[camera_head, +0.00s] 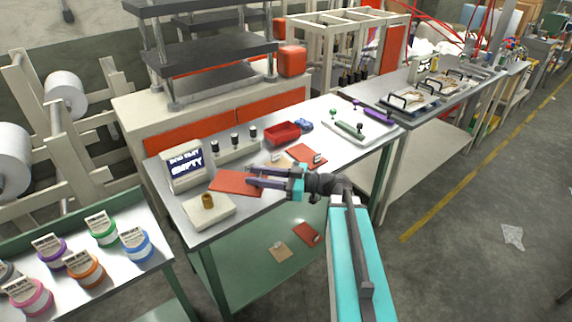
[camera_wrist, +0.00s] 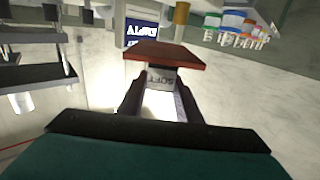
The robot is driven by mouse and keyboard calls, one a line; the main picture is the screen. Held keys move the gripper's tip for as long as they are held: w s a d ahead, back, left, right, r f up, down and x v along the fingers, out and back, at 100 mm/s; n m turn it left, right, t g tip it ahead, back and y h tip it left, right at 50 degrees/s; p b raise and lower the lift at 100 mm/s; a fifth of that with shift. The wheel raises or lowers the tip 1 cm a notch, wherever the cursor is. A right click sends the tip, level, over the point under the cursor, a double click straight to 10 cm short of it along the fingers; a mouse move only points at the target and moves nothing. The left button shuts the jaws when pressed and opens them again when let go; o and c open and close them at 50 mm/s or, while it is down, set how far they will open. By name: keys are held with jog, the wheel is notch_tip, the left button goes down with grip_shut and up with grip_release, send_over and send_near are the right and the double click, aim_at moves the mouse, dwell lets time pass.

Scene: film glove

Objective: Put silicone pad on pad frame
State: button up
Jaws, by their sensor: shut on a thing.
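A flat red-orange pad (camera_head: 232,183), which I take as the silicone pad, is at the tips of my gripper (camera_head: 252,176) over the left part of the metal table. In the wrist view the pad (camera_wrist: 165,54) lies beyond the fingers, and a pale tag reading "SOFT" (camera_wrist: 160,80) sits between them. My gripper (camera_wrist: 158,98) is shut on the tagged pad. A cream block with a brass-coloured post (camera_head: 207,212) stands at the table's front left, close to the pad; I cannot tell whether it is the pad frame. The post also shows in the wrist view (camera_wrist: 181,14).
Another tagged red pad (camera_head: 308,155), a red bin (camera_head: 283,134) and a white tray (camera_head: 345,132) are farther right. Paint jars (camera_head: 85,268) stand on the left table. A press (camera_head: 200,65) rises behind.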

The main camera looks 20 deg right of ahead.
aim_at(243, 187)
jog(key=a, duration=0.2)
jog(key=a+p, duration=0.1)
jog(key=a, duration=0.2)
jog(key=shift+w+a+r+p, duration=0.1)
jog(key=shift+w+r+p, duration=0.05)
jog(key=shift+p, duration=0.15)
jog(key=shift+w+a, duration=0.1)
jog(key=shift+w, duration=0.05)
jog(key=shift+w+f+t, duration=0.15)
jog(key=shift+f+t, duration=0.1)
jog(key=shift+t, duration=0.05)
jog(key=shift+d, duration=0.2)
